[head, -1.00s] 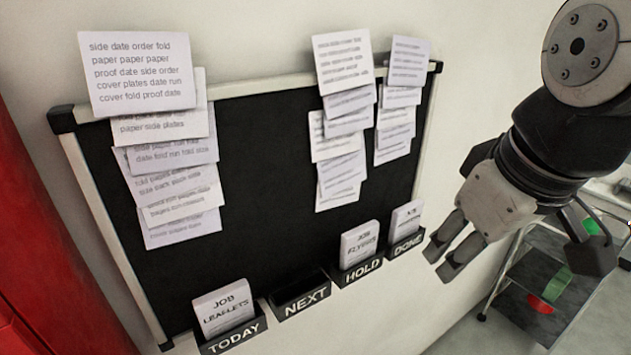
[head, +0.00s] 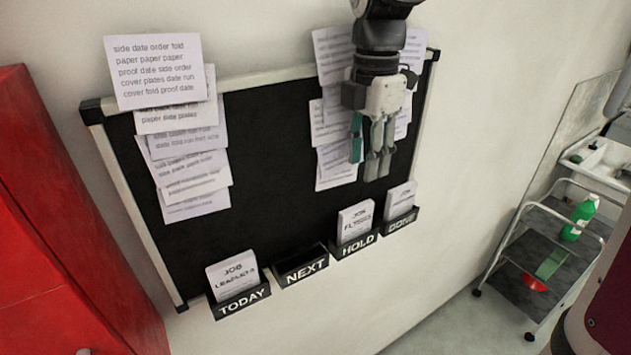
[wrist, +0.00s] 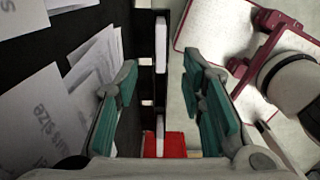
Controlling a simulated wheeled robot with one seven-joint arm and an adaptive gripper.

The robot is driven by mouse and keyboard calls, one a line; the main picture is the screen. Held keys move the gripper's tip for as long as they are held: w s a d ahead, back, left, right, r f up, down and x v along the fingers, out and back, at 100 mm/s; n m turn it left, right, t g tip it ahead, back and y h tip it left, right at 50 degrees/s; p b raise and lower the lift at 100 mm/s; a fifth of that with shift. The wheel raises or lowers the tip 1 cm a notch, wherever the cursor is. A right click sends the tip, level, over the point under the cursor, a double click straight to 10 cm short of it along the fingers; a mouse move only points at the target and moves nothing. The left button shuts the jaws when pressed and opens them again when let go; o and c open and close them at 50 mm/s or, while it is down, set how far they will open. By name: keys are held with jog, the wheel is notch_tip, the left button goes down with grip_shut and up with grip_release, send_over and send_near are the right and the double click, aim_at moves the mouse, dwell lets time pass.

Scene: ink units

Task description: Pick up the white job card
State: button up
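Three white job cards stand upright in black labelled pockets along the board's lower edge in the head view. One reading "JOB LEAFLETS" (head: 232,275) is in the TODAY pocket (head: 242,303). One reading "JOB FLYERS" (head: 355,220) is in HOLD (head: 355,245). A third card (head: 400,198), its lower text unclear, is in DONE (head: 400,222). My gripper (head: 372,168) is above the HOLD and DONE cards, in front of the board, fingers down. In the wrist view its teal-padded fingers (wrist: 163,90) are apart and empty; white edges show between them, pocket unclear.
The NEXT pocket (head: 303,270) looks empty. Columns of pinned papers (head: 185,165) hang on the black board (head: 275,170), some behind my gripper. A red cabinet (head: 50,220) stands at left. A trolley (head: 540,265) with a green bottle (head: 580,217) stands at right.

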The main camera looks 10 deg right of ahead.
aim_at(358, 207)
notch_tip(358, 207, down, 6)
jog(key=shift+f, duration=0.2)
jog(key=f, duration=0.1)
jog(key=f+p, duration=0.1)
jog(key=f, duration=0.2)
jog(key=shift+s+a+f+p, duration=0.25)
jog(key=shift+a+p, duration=0.05)
jog(key=shift+a, duration=0.1)
jog(key=shift+w+f, duration=0.1)
jog(key=shift+f, duration=0.35)
grip_shut()
